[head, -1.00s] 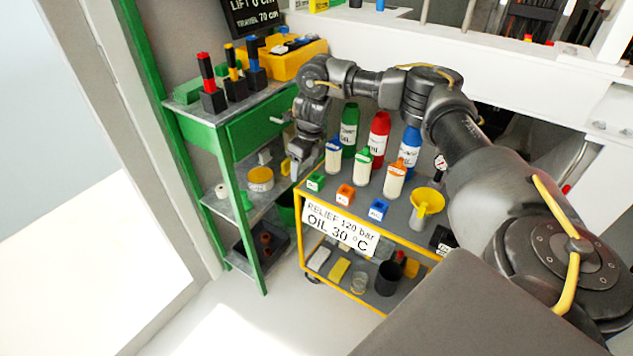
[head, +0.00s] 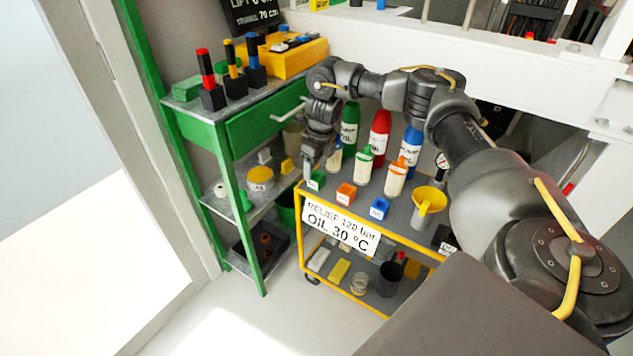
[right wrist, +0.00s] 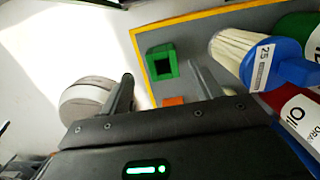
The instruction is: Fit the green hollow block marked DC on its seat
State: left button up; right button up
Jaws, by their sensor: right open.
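The green hollow block (head: 316,181) stands on the top of the yellow-edged cart (head: 372,203), at its left corner. Its marking is too small to read. In the right wrist view the green block (right wrist: 162,60) shows its dark square hollow, beyond and between my fingers. My right gripper (head: 309,172) is just above and beside the block in the head view. In the right wrist view the right gripper (right wrist: 160,71) is open, with nothing between its fingers. My left gripper is not in view. I cannot tell which place is the block's seat.
An orange block (head: 346,194) and a blue block (head: 379,208) stand in a row with the green one. Filter jars, such as the green-topped one (head: 365,172), and oil bottles (head: 380,133) stand close behind. A green shelf unit (head: 229,190) is at the left.

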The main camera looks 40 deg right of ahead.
aim_at(316, 176)
jog(key=f, duration=0.4)
jog(key=shift+d+b, duration=0.2)
jog(key=shift+b, duration=0.2)
jog(key=shift+w+f, duration=0.15)
jog(key=shift+f, duration=0.35)
jog(key=c, duration=1.1)
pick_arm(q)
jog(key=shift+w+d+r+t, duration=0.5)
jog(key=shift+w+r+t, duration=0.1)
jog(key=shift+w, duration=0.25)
pick_arm(e)
jog(key=shift+c, duration=0.4)
jog(key=shift+r, duration=0.15)
